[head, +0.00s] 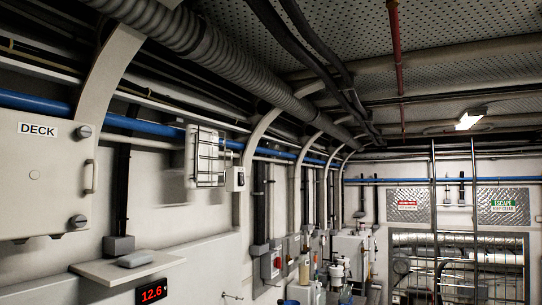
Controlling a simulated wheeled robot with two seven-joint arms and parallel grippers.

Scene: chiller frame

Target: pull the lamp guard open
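The lamp guard (209,171), a small cage of thin dark wires, is on the left wall near the middle of the head view. I cannot tell from here whether the guard is fully shut against the housing, and no latch or hinge can be made out. Neither of my grippers is in view.
A grey "DECK" cabinet (45,165) with a handle (91,177) is at the left. A small white box (235,179) is right of the guard. A blue pipe (150,125) runs along the wall.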

